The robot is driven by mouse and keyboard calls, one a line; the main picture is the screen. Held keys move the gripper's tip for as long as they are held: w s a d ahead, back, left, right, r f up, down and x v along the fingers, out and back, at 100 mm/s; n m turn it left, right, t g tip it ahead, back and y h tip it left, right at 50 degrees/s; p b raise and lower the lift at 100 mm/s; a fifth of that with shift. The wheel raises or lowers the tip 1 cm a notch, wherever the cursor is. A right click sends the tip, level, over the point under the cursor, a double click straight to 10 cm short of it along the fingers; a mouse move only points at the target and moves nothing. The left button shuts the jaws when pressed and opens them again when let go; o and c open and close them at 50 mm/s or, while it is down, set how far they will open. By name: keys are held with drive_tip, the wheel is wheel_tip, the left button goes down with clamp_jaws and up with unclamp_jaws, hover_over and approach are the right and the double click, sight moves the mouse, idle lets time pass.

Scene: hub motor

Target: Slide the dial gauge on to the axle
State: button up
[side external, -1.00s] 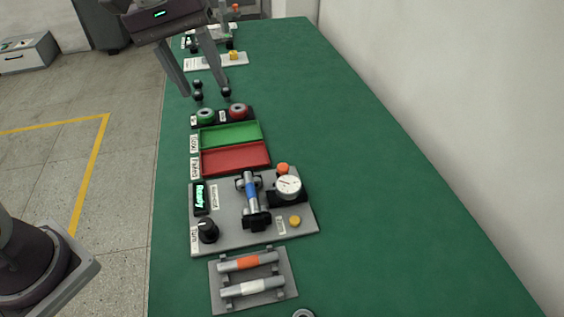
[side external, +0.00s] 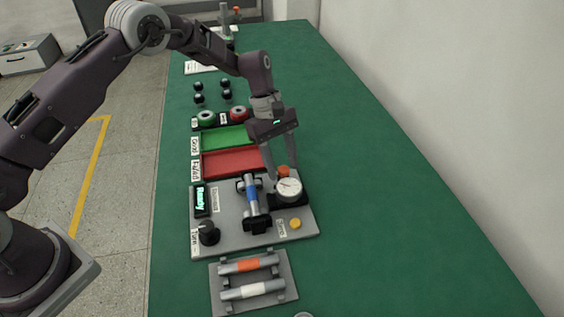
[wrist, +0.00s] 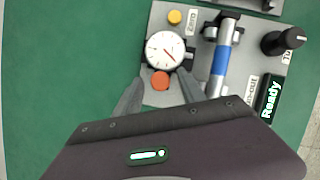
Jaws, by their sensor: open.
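The dial gauge (side external: 289,188) has a round white face and stands on the right side of the grey test plate (side external: 232,235). An orange knob (side external: 283,171) sits behind it. The gauge also shows in the wrist view (wrist: 164,50), with the orange knob (wrist: 160,81) nearer my fingers. The axle (side external: 251,192) is a silver rod with a blue band, lying in black supports left of the gauge; the wrist view shows it too (wrist: 220,62). My gripper (side external: 284,173) is open and empty, its fingers at the orange knob and gauge. Whether they touch is unclear.
A display reading "Ready" (side external: 200,199), a black knob (side external: 208,232) and a yellow button (side external: 295,222) are on the plate. Red (side external: 235,161) and green (side external: 222,138) trays lie behind. A rack with two rods (side external: 237,264) lies in front. The green table at right is clear.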

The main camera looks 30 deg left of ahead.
clamp_jaws()
idle(1.4)
